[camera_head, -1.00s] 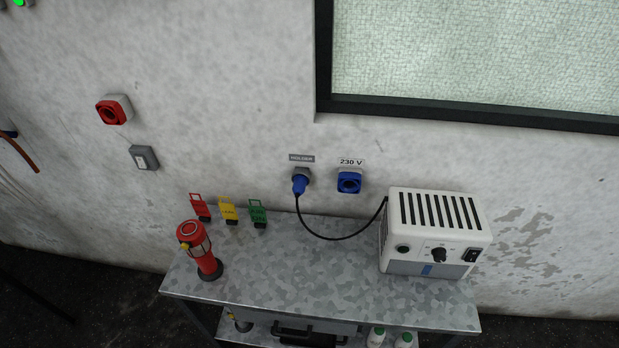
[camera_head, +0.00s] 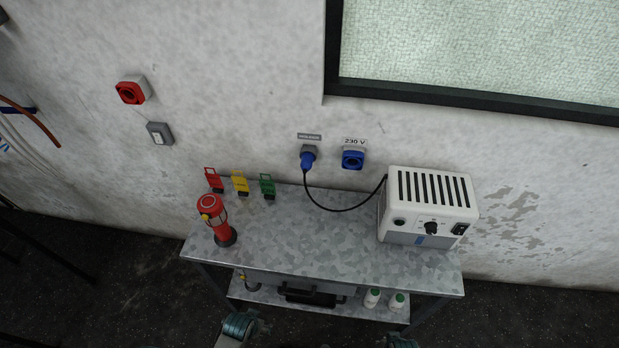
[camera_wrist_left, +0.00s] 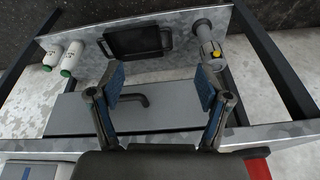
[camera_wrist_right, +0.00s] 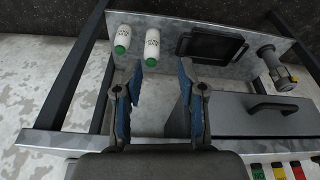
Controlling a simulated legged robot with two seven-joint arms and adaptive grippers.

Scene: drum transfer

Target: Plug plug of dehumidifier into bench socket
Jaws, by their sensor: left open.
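The white dehumidifier (camera_head: 416,238) stands at the right of the bench top. Its black cable (camera_head: 343,210) loops left to the blue plug (camera_head: 307,164), which sits in the grey holder (camera_head: 309,150) on the wall. The blue bench socket (camera_head: 353,160), under a "230 V" label, is right of the holder and empty. My left gripper (camera_wrist_left: 158,76) is open and empty in the left wrist view, facing the lower shelf. My right gripper (camera_wrist_right: 159,68) is also open and empty there.
Red, yellow (camera_head: 240,184) and green tags stand along the back. The bench top (camera_head: 310,245) is clear in the middle. The lower shelf holds a black-handled case and two white bottles (camera_head: 372,298). A window frame is above.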

